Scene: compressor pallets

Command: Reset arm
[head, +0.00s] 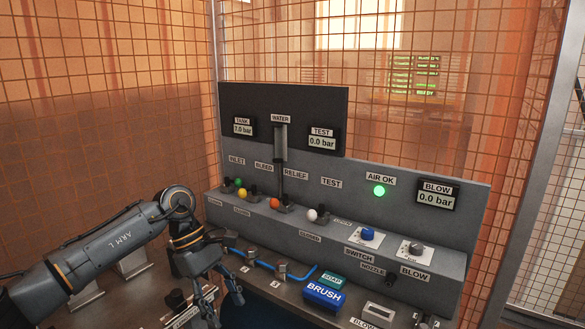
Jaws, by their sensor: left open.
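My left arm, marked "ARM L" (110,243), comes in from the left and bends down at its wrist. My left gripper (224,305) is open and points down in front of the panel's left end, over the bench's front part. Nothing shows between its fingers. The gripper is apart from the panel's knobs. My right arm and right gripper do not show.
The grey control panel (440,247) carries several coloured knobs, gauges and a lit green "AIR OK" lamp (379,191). A blue "BRUSH" block (324,294) and a green block (332,281) sit right of the gripper. Blue tubing (300,276) lies behind it. Mesh fencing stands behind.

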